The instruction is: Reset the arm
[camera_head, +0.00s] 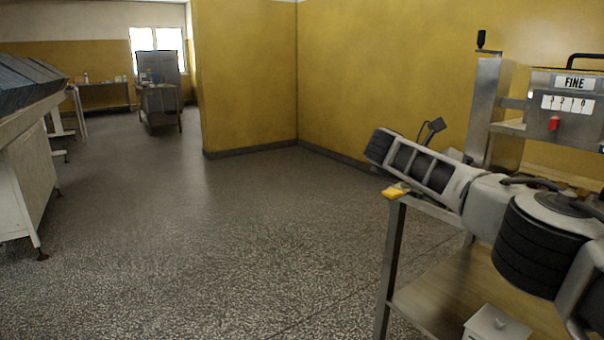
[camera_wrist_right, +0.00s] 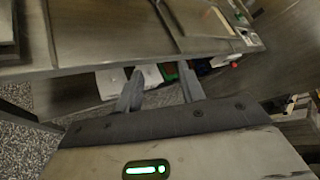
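My right arm (camera_head: 425,168) comes in from the right in the head view, raised over a metal table. Its gripper cannot be made out clearly there. In the right wrist view my right gripper (camera_wrist_right: 160,72) shows two grey fingers standing apart, with nothing held between them. The fingers point toward the edge of a grey work surface (camera_wrist_right: 95,35). My left arm and left gripper are not in the head view.
A yellow object (camera_head: 397,190) lies on the table corner. A white box (camera_head: 497,324) sits below. The middle floor is clear; a conveyor-like unit (camera_head: 25,180) stands left.

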